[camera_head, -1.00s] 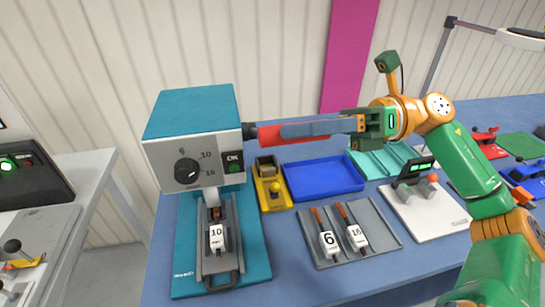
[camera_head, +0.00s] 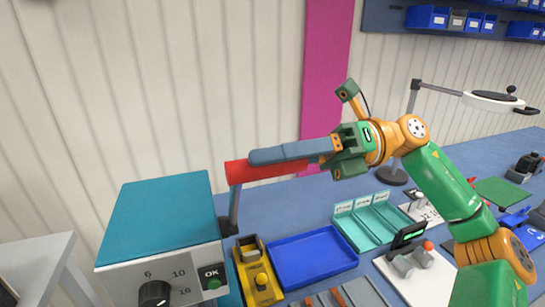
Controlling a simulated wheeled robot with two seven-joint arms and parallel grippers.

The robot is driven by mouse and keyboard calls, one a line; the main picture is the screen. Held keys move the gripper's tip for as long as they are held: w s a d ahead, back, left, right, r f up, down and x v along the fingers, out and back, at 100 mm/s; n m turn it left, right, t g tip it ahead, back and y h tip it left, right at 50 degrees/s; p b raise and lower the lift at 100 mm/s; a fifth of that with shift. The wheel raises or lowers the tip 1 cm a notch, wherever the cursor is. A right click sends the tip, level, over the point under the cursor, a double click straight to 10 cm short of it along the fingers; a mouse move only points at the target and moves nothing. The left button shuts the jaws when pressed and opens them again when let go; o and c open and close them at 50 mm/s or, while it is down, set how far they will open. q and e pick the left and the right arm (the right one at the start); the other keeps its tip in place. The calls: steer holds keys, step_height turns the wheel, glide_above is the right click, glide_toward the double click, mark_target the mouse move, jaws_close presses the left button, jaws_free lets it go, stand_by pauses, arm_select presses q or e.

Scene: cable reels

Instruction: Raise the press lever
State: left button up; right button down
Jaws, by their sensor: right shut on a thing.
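The teal-and-grey press (camera_head: 160,225) stands at the lower left, its lower part cut off by the frame. Its lever (camera_head: 234,210) comes up from the pivot on the press's right side, with the arm close to upright. The lever's red handle (camera_head: 239,173) lies across the top of it, pointing right, higher than the press's top. My right gripper (camera_head: 262,158) is shut on the red handle, its long grey fingers lying along it from the right. The handle's far side is partly hidden by the fingers. My left gripper is not in view.
A yellow device (camera_head: 257,283) and a blue tray (camera_head: 312,262) stand right of the press. Teal bins (camera_head: 368,226) and a white board (camera_head: 425,285) with a small display lie further right. A lamp (camera_head: 490,101) stands at the back right. Space above the handle looks clear.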

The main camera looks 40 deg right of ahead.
stand_by(0.3)
steer(key=c, duration=0.7)
jaws_free()
steer(key=shift+c, duration=0.2)
steer(key=shift+o, duration=0.8)
steer(key=shift+w, duration=0.2)
steer(key=shift+d+f, duration=0.1)
steer(key=b+v, duration=0.1)
steer(key=v, duration=0.6)
steer(key=shift+b, duration=0.3)
